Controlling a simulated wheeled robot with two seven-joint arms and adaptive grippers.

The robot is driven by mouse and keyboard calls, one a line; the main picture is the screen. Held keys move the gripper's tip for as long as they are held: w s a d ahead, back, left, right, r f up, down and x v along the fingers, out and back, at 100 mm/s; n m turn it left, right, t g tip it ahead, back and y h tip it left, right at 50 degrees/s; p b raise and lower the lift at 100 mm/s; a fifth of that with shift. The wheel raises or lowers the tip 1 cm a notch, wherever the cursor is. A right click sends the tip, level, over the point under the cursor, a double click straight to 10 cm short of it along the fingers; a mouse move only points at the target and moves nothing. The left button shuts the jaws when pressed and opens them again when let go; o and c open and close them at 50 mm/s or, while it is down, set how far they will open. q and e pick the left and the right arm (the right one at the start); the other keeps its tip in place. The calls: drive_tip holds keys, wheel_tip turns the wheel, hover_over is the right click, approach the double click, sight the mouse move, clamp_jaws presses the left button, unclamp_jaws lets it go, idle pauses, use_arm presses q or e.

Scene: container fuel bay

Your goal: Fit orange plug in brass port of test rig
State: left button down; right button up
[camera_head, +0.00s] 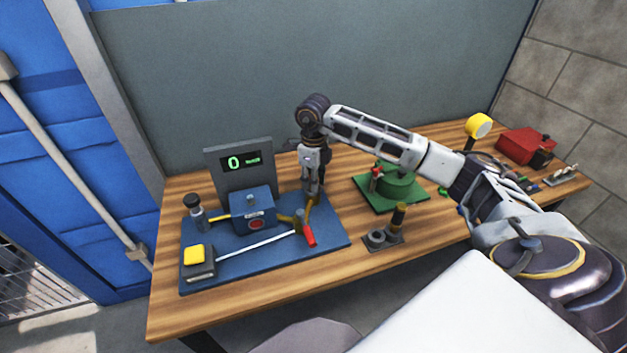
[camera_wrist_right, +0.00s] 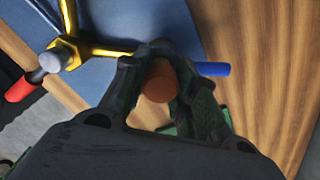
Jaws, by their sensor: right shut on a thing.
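The orange plug (camera_wrist_right: 158,82) shows in the wrist view between the fingers of my right gripper (camera_wrist_right: 160,92), which is shut on it. In the head view the right gripper (camera_head: 312,190) points down over the back right part of the test rig's blue base plate (camera_head: 275,255), and its fingers hide the plug. Brass piping (camera_wrist_right: 105,48) runs up to the fingertips in the wrist view. The port's mouth is hidden by the fingers and plug, so I cannot tell whether the plug touches it or is in it. My left gripper is not in view.
The rig carries a blue box (camera_head: 252,212), a display reading 0 (camera_head: 240,162), a yellow button (camera_head: 194,254) and a red handle (camera_head: 309,236). A blue lever (camera_wrist_right: 212,69) lies close beside the fingers. A green fixture (camera_head: 395,190) and a dark holder (camera_head: 380,238) stand to the right.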

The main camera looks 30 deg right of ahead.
drive_tip(key=shift+f, duration=0.1)
idle(0.4)
drive_tip(key=o, duration=1.2)
drive_tip(key=shift+r, duration=6.05)
drive_tip(key=shift+r, duration=0.1)
wheel_tip(320, 180, up, 9)
drive_tip(key=p, duration=0.9)
